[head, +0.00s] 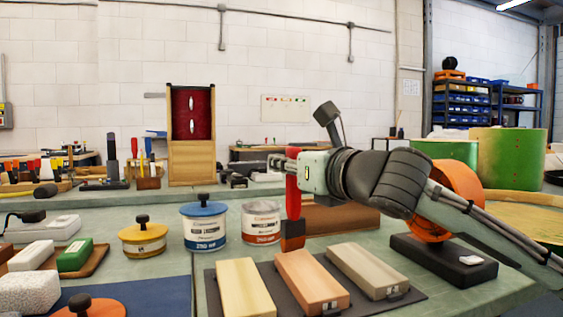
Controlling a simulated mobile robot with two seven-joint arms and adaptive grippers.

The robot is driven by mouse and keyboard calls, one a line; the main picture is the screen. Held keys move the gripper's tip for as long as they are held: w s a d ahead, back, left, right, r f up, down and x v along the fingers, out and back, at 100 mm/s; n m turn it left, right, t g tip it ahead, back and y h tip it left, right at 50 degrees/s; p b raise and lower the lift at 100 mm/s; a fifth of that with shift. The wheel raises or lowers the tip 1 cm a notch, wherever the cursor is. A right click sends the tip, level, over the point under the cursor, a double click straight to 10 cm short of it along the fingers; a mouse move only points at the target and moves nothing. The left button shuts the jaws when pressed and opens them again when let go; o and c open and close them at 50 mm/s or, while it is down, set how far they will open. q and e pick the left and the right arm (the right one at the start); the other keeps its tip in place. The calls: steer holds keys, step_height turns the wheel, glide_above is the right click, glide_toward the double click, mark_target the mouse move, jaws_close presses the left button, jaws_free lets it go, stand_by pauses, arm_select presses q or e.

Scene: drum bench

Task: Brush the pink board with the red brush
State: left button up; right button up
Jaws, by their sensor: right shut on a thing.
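My right gripper (290,168) is shut on the red brush (293,202), whose handle points up and bristle end points down. The brush's dark reddish-brown lower end (292,243) is at the far end of the pink board (313,281); I cannot tell whether it touches. The pink board lies on a dark mat (219,296), between a pale yellow board (245,288) and a beige-grey board (368,270). My left gripper is not in view.
A brown block (340,219) lies behind the brush. A dark slab (440,262) is to the right. Several blocks crowd the left.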

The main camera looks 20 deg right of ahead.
steer(key=shift+f, duration=0.4)
stand_by(0.9)
steer(key=shift+a+p+v, duration=0.15)
steer(key=shift+p+v, duration=0.25)
steer(key=shift+v, duration=0.35)
steer(key=shift+a+p+v, duration=0.15)
steer(key=shift+p+v, duration=0.2)
steer(key=shift+v, duration=0.35)
steer(key=shift+s, duration=0.15)
steer(key=s+p, duration=0.1)
steer(key=s, duration=0.2)
steer(key=shift+s, duration=0.15)
stand_by(0.6)
